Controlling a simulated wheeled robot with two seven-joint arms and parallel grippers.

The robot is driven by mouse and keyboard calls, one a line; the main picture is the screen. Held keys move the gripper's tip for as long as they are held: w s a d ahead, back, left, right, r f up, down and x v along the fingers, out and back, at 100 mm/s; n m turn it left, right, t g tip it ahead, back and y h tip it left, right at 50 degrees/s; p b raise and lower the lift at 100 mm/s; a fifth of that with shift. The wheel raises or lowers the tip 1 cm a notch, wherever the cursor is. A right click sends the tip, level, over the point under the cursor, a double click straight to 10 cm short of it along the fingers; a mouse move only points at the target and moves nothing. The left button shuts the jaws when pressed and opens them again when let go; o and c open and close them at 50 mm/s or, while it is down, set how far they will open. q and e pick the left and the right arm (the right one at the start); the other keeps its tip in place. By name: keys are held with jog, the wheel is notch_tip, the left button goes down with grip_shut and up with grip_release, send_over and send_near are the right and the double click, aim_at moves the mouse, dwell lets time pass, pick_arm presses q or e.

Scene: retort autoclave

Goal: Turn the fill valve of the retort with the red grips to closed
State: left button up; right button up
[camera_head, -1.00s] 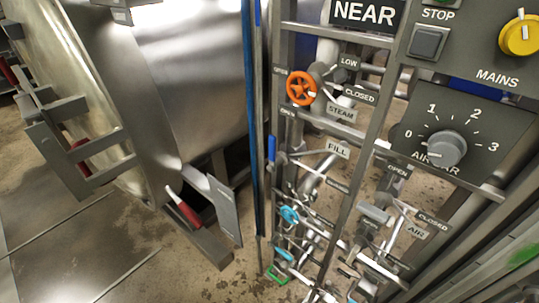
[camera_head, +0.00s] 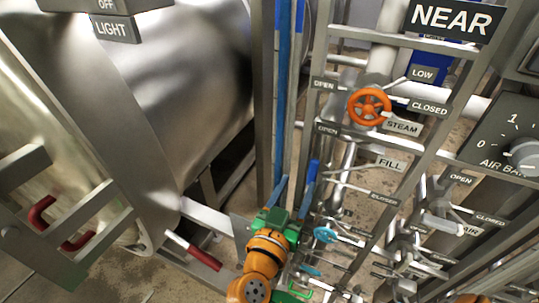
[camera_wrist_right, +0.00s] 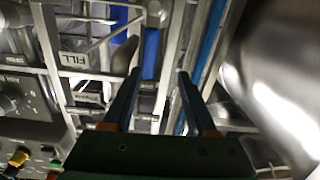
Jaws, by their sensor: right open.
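The retort with red grips (camera_head: 190,248) is the large steel vessel (camera_head: 190,85) at the left in the head view. The FILL plate (camera_head: 390,163) is on the pipe rack right of it, with an OPEN plate (camera_head: 327,130) and a CLOSED plate (camera_head: 384,198) nearby. Thin pale bars cross below FILL; I cannot tell the valve's lever or its setting. My right gripper (camera_head: 296,184) is open and empty, left of and below FILL. In the right wrist view its fingers (camera_wrist_right: 160,72) are apart, with the FILL plate (camera_wrist_right: 73,59) to their left. My left gripper is out of view.
An orange STEAM handwheel (camera_head: 369,106) sits above FILL. A light-blue handwheel (camera_head: 325,235) is close to my right gripper's right. Rack posts and a blue vertical strip (camera_head: 281,90) crowd the area. An AIR plate (camera_head: 470,230) and lever stand at right.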

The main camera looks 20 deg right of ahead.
aim_at(313, 169)
jog(key=shift+w+d+r+m+h+p, duration=0.2)
jog(key=shift+d+r+m+p, duration=0.15)
jog(key=shift+d, duration=0.2)
jog(key=shift+w+d+r+m+h+p, duration=0.15)
jog(key=shift+w+d+r+h+p, duration=0.1)
jog(key=shift+d+r, duration=0.25)
jog(key=d, duration=0.1)
jog(key=w+d, duration=0.1)
jog(key=d, duration=0.1)
jog(key=d+p, duration=0.1)
jog(key=shift+w+d+f, duration=0.2)
jog(key=shift+w, duration=0.2)
jog(key=shift+w+f, duration=0.15)
jog(key=shift+w, duration=0.1)
jog(key=shift+w+a+y, duration=0.1)
jog(key=shift+y, duration=0.15)
grip_shut()
jog(key=shift+f, duration=0.1)
